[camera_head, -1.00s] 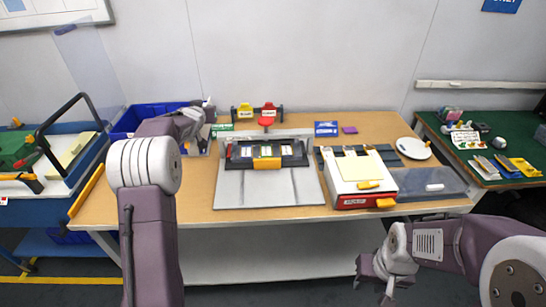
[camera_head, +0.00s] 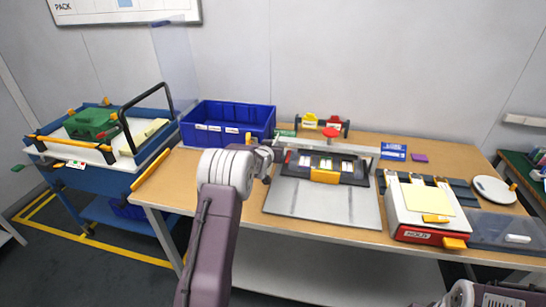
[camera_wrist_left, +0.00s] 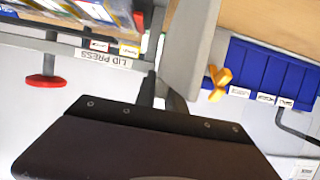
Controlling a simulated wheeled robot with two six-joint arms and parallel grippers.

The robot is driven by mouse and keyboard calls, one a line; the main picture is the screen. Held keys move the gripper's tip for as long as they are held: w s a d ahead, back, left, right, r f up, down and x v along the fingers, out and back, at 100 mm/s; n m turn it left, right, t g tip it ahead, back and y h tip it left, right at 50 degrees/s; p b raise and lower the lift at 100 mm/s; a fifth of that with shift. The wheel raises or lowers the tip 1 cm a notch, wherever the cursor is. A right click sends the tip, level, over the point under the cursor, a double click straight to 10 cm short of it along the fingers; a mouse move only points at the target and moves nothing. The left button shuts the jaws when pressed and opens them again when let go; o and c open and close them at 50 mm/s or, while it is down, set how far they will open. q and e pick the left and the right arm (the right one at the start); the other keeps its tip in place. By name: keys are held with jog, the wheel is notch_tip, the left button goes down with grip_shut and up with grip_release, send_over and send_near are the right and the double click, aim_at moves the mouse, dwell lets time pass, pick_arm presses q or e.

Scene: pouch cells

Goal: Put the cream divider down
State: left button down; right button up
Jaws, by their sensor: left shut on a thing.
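My left gripper (camera_head: 266,166) is shut at the back of the table, beside the left rear corner of the grey board. In the left wrist view a pale slab (camera_wrist_left: 190,45), likely the cream divider, stands nearly edge-on at the fingers (camera_wrist_left: 162,98). An orange tab (camera_wrist_left: 218,82) shows beside it and also near the gripper in the head view (camera_head: 248,138). The slab's lower edge and what it touches cannot be made out. My right wrist (camera_head: 462,293) is at the bottom right edge, its fingers mostly cut off.
A blue bin (camera_head: 228,117) stands left of the gripper. A black holder (camera_head: 325,165) sits on the grey board (camera_head: 320,203). The lid press with its red knob (camera_head: 331,132) is behind. A red-and-white HOLD box (camera_head: 415,233) is right; a blue cart (camera_head: 90,178) is left.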

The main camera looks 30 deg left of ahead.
pick_arm(q)
notch_tip(320, 180, down, 4)
jog(key=shift+f, duration=0.15)
jog(key=shift+b, duration=0.3)
jog(key=c, duration=1.4)
grip_release()
jog(key=shift+f, duration=0.15)
jog(key=shift+r, duration=0.3)
jog(key=v, duration=1.2)
jog(key=shift+f, duration=0.1)
